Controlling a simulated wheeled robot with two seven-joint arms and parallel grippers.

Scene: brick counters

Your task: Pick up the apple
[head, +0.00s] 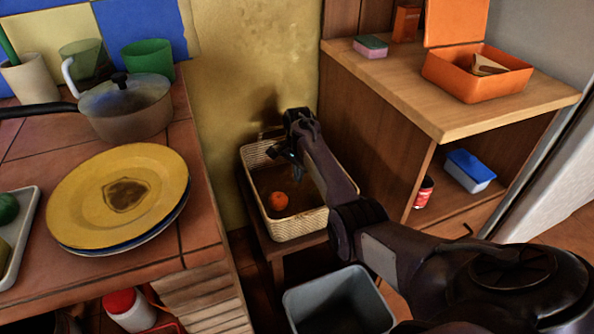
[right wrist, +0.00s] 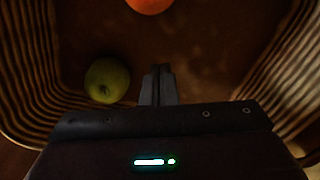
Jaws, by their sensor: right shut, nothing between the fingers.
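A green-yellow apple (right wrist: 107,80) lies on the floor of the wicker basket, near its wall, in the right wrist view. I cannot make it out in the head view, where my arm covers part of the basket. My right gripper (right wrist: 158,84) is shut and empty, pointing down into the basket, with the apple just left of its fingers in that view. In the head view the right gripper (head: 287,152) is over the back part of the basket (head: 301,223). My left gripper is not in view.
An orange fruit (head: 278,201) lies in the basket; it also shows in the right wrist view (right wrist: 150,4). A tiled counter with a stack of plates (head: 163,190) stands left, a wooden cabinet (head: 440,122) right. A grey bin (head: 340,303) stands in front.

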